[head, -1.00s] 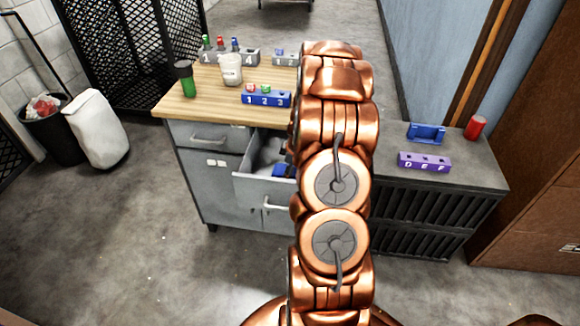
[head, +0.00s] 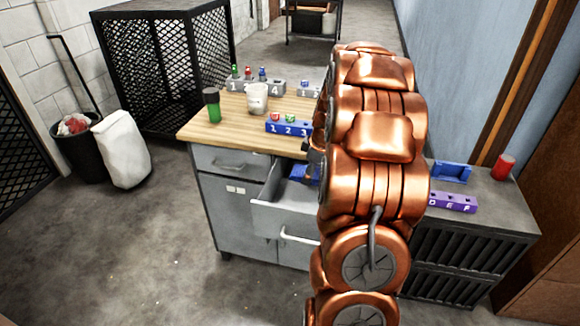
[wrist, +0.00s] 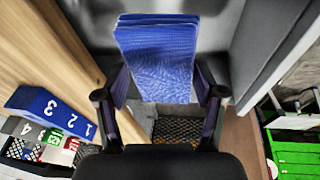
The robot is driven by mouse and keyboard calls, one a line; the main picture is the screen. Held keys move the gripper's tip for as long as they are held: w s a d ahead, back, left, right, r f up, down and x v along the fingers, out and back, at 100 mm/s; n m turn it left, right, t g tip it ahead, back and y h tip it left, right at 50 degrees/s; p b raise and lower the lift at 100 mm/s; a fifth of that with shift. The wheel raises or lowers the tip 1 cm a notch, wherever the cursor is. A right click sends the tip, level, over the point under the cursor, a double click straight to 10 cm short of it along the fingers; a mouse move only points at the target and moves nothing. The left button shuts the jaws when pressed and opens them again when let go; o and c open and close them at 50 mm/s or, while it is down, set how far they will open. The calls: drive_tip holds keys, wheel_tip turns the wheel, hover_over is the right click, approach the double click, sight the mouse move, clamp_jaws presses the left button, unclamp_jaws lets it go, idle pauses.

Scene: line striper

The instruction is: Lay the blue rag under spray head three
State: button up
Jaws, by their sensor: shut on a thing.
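The blue rag (wrist: 155,50) is a folded, textured cloth between the fingers of my gripper (wrist: 160,95) in the wrist view. My gripper is shut on it. In the head view, a bit of the rag (head: 298,172) shows at the open drawer (head: 283,213), beside my arm; whether it touches the drawer I cannot tell. My arm hides most of the gripper there. A blue block marked 1, 2, 3 (head: 285,127) stands on the wooden bench top; it also shows in the wrist view (wrist: 50,108). I cannot make out a spray head three.
On the grey cabinet at right are a blue holder (head: 451,173), a purple block (head: 453,202) and a red can (head: 503,167).

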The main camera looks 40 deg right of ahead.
drive_tip(key=shift+r, duration=0.3)
drive_tip(key=w+a+m+p, duration=0.1)
drive_tip(key=w+a, duration=0.1)
drive_tip(key=a, duration=0.3)
drive_tip(key=w+a+m+p, duration=0.1)
drive_tip(key=w+a, duration=0.2)
drive_tip(key=a, duration=0.3)
drive_tip(key=w+a+r+m+p, duration=0.1)
drive_tip(key=w+a, duration=0.1)
drive_tip(key=a, duration=0.4)
drive_tip(key=shift+w+h, duration=0.4)
drive_tip(key=a+m+p, duration=0.1)
drive_tip(key=a, duration=0.4)
drive_tip(key=w+a+r+m+p, duration=0.1)
drive_tip(key=a, duration=0.5)
drive_tip(key=a+m+p, duration=0.1)
drive_tip(key=a, duration=0.5)
drive_tip(key=shift+w+r+m+h, duration=0.2)
drive_tip(key=shift+w+m+h, duration=0.1)
drive_tip(key=shift+h, duration=0.1)
